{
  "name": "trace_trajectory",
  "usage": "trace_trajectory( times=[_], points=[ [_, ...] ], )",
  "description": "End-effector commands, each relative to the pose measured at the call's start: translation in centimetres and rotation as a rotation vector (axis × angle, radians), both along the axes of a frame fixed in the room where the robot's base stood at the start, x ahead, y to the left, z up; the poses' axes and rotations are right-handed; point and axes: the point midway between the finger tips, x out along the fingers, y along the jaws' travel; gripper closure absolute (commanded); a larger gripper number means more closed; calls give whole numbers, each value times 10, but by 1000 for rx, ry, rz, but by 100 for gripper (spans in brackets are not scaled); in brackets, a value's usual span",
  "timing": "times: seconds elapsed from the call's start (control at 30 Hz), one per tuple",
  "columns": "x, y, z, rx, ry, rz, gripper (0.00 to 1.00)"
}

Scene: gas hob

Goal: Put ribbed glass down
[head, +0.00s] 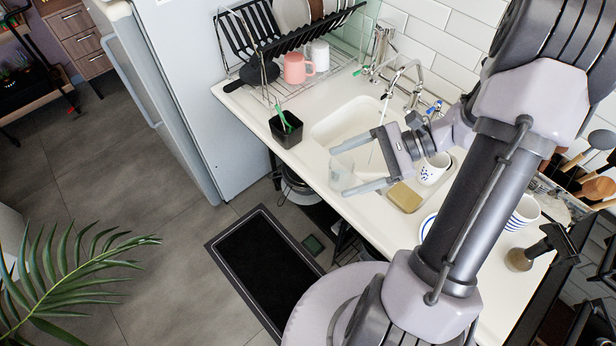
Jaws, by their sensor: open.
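The fingers are open; any light touch on the glass cannot be made out.
A black cup with a green brush (286,129) stands left of the glass. A sponge (405,197) and a patterned mug (434,168) are to the right. A dish rack (290,60) holds pink and white mugs behind. The faucet (402,82) rises behind the sink.

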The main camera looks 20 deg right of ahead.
Motion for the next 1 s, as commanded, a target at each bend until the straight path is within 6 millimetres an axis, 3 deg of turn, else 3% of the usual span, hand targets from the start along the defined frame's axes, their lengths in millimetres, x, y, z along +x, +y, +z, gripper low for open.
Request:
trace_trajectory(
  times=[0.03, 0.1, 0.2, 0.3, 0.4, 0.53, 1.0],
  points=[
    [-5, 26, 23, -138, -35, 129, 21],
    [-19, 59, 48, -357, -106, 309, 21],
    [-43, 95, 81, -675, -275, 525, 21],
    [-63, 117, 108, -936, -496, 657, 21],
    [-75, 129, 129, -1104, -693, 711, 21],
    [-82, 136, 143, -1198, -835, 726, 21],
    [-82, 136, 145, -1211, -854, 724, 21]
  ],
)
